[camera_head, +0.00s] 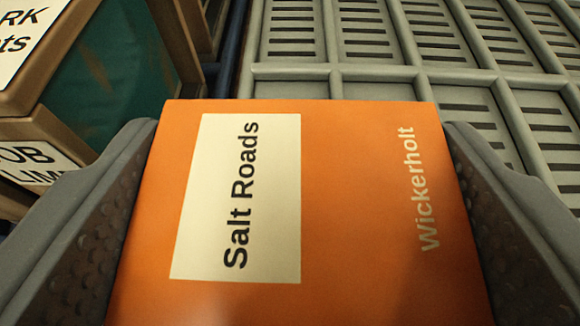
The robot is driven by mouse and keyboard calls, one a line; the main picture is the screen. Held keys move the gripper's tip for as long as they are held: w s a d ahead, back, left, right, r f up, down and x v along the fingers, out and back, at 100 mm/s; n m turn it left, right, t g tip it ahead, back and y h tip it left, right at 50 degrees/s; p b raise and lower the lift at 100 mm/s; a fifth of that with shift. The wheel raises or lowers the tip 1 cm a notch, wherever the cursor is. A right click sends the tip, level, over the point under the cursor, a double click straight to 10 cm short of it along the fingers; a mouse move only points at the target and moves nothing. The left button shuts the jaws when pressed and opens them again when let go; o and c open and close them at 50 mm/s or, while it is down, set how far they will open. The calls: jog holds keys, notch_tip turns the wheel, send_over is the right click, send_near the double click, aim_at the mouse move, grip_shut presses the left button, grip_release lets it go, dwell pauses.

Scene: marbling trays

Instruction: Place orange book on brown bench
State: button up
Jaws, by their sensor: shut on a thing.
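The orange book (345,230) fills the lower middle of the view. Its cover has a cream label reading "Salt Roads" and the word "Wickerholt" at the right. My gripper (305,160) is shut on the book, with one grey finger along its left edge and the other along its right edge. The lower end of the book runs out of the picture. I see no brown bench that I can be sure of.
A grey-green slatted rack or grid (365,75) with several compartments spreads behind the book at the upper right. At the left stand wooden-framed boxes (110,70) with green sides and partly cut-off white labels. A dark gap runs between them.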

aim_at(298, 234)
jog(key=shift+w+f+b, duration=0.1)
jog(key=shift+f+b, duration=0.4)
jog(key=shift+f, duration=1.25)
jog(key=shift+f, duration=0.1)
jog(key=shift+f+b, duration=0.3)
jog(key=shift+f, duration=0.05)
jog(key=shift+f, duration=0.15)
jog(key=o, duration=1)
jog(key=shift+r+p, duration=0.45)
jog(key=shift+r, duration=0.3)
jog(key=shift+p+v, duration=0.5)
jog(key=shift+v, duration=5.5)
